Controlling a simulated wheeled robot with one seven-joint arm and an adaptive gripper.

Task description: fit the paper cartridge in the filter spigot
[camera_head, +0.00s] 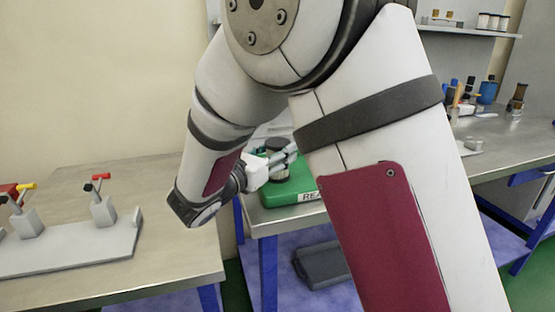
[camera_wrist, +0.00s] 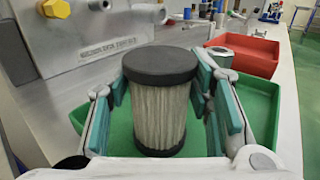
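The paper cartridge (camera_wrist: 160,115), a pale pleated cylinder with a dark grey cap, stands upright in the middle of the wrist view, over a green tray (camera_wrist: 262,120). My gripper (camera_wrist: 161,85) has its teal-padded fingers on both sides of it, close to its cap. I cannot tell whether the pads press on it or whether it rests on the tray. A grey metal housing (camera_wrist: 85,50) with a brass fitting (camera_wrist: 56,8) and a round pale fitting (camera_wrist: 150,13) is behind at upper left. I cannot tell which part is the filter spigot. In the head view my gripper (camera_head: 280,160) is at the green tray (camera_head: 290,190), partly hidden by my arm.
A red tray (camera_wrist: 255,52) with a grey cylindrical part (camera_wrist: 220,51) lies behind the green tray. A left bench (camera_head: 150,180) carries a plate with levered valves (camera_head: 103,207). Bottles and jars (camera_head: 487,90) stand at the back right. My arm blocks much of the head view.

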